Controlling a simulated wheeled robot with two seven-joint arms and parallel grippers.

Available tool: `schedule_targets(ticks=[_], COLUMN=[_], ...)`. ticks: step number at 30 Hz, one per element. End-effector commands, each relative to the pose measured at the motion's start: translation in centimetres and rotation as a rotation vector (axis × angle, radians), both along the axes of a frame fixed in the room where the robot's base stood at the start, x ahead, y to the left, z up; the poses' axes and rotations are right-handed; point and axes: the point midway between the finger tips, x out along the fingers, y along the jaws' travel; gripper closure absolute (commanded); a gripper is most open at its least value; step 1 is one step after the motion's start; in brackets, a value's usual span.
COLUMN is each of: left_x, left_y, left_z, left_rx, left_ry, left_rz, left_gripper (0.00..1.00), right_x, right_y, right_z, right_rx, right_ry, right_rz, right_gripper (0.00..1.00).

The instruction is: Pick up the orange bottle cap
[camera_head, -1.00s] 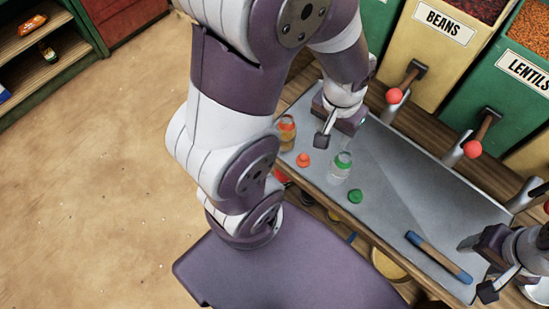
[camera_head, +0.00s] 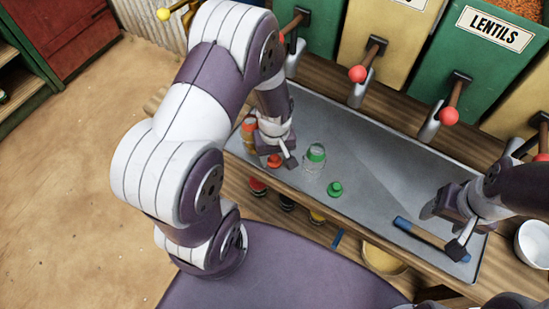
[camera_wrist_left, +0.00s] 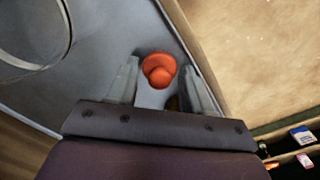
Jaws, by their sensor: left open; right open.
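The orange bottle cap (camera_head: 274,161) lies on the grey metal tray (camera_head: 380,165), toward its left end in the head view. It has a round knob on a wider disc. My left gripper (camera_head: 281,156) is low over the cap and partly hides it. In the left wrist view the cap (camera_wrist_left: 158,68) shows between the two open fingers of my left gripper (camera_wrist_left: 160,82), with room on both sides. I cannot tell the height left between fingertips and tray. My right gripper (camera_head: 446,230) is open near the tray's right end.
A jar with an orange lid (camera_head: 249,136) stands just left of my left gripper. A clear jar with a green lid (camera_head: 315,158) and a green cap (camera_head: 335,189) are to the right. A blue-and-wood tool (camera_head: 431,238) lies by my right gripper. A white bowl (camera_head: 533,244) stands far right.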

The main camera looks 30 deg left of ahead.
Motion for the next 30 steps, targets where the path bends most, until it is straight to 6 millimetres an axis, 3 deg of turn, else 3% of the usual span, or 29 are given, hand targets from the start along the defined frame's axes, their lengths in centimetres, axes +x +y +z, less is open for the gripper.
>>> schedule_targets(ticks=[6,8,9,10,22,26,30], left_x=[0.0,0.0,0.0,0.0,0.1,0.1,0.1], left_y=[0.0,0.0,0.0,0.0,0.0,0.0,0.0], left_z=[-0.2,-0.2,-0.2,-0.2,0.2,1.5,4.1], left_rx=[0.0,0.001,0.001,0.001,0.001,0.0,0.0], left_ry=[-0.001,-0.001,-0.001,-0.001,-0.002,-0.004,-0.005], left_rz=[-0.001,-0.001,-0.001,-0.001,-0.001,-0.001,-0.001], left_gripper=[0.5,0.66,0.79,0.84,0.84,0.84,0.84], right_x=[0.0,0.0,0.0,0.0,0.0,0.0,0.0], right_y=[0.0,0.0,0.0,0.0,0.0,0.0,0.0], right_z=[0.0,0.0,0.0,0.0,0.0,0.1,0.2], right_rx=[0.0,0.0,0.0,0.0,0.0,0.0,0.0], right_ry=[0.0,0.0,0.0,0.0,0.0,0.0,0.0], right_rz=[0.0,0.0,0.0,0.0,0.0,0.0,0.0], right_gripper=[0.37,0.37,0.37,0.37,0.37,0.37,0.37])
